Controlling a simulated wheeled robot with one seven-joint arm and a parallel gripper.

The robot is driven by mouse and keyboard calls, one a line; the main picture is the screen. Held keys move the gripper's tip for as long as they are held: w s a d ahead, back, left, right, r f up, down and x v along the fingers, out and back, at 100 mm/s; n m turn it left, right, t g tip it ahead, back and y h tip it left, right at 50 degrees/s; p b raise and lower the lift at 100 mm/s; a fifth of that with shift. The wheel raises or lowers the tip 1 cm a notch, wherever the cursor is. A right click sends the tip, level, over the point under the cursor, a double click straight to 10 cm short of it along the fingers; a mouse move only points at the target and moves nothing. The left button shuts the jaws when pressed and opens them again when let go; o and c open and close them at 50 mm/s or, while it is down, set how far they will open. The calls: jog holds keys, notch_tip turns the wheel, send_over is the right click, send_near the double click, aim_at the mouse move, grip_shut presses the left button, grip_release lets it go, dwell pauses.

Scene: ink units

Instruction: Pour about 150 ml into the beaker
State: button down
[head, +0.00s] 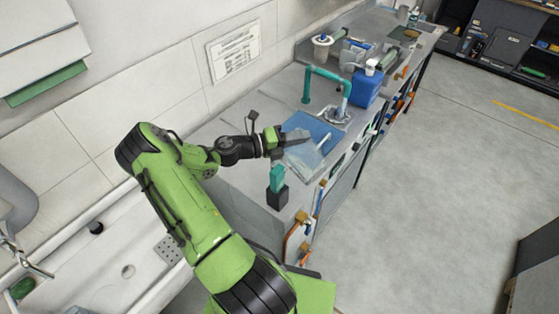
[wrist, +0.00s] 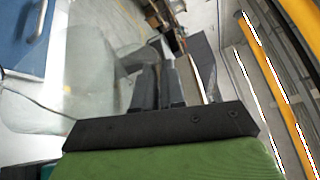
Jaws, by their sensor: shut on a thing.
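My gripper (head: 300,139) reaches over the bench in the head view. Its dark fingers (wrist: 160,75) are close together in the wrist view, shut on a clear glass vessel (wrist: 95,75). The vessel fills the left of the wrist view. In the head view a clear glassy shape (head: 302,155) shows just below and beside the fingers, over the edge of a blue mat (head: 312,124). Its outline is faint, and I cannot tell its tilt or the liquid level. I cannot make out a separate beaker; the fingers and glass cover part of the mat.
A teal-topped black block (head: 277,196) stands at the near bench corner. A white tub (head: 322,47) stands farther back.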

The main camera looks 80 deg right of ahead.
aim_at(318, 172)
jog(key=shift+s+a+f+m, duration=0.3)
jog(key=shift+s+a+f, duration=0.3)
jog(key=shift+f, duration=0.25)
jog(key=shift+r, duration=0.35)
jog(key=shift+s+a+r+m+t+p, duration=0.3)
jog(key=shift+s+m+p, duration=0.15)
jog(key=shift+p, duration=0.4)
jog(key=shift+s+a+m+t+p, duration=0.2)
jog(key=shift+s+a+m+p, duration=0.15)
jog(key=shift+s+m, duration=0.15)
jog(key=shift+s+a+m+t+p, duration=0.25)
jog(key=shift+s+m+p, duration=0.1)
jog(key=shift+s, duration=0.1)
jog(key=s+f+m, duration=0.1)
jog(key=s+a+f+m+t+b, duration=0.1)
jog(key=s+a+f+m+b, duration=0.1)
jog(key=f, duration=0.1)
jog(key=shift+t, duration=0.35)
jog(key=s+a+f+m+t, duration=0.1)
jog(key=s+f+m, duration=0.1)
jog(key=f, duration=0.3)
jog(key=s+a+f+m+t+h+b, duration=0.1)
jog(key=s+a+f+m+t, duration=0.1)
jog(key=f, duration=0.3)
jog(key=shift+s+a+m, duration=0.25)
jog(key=shift+s+m, duration=0.45)
jog(key=shift+s, duration=0.1)
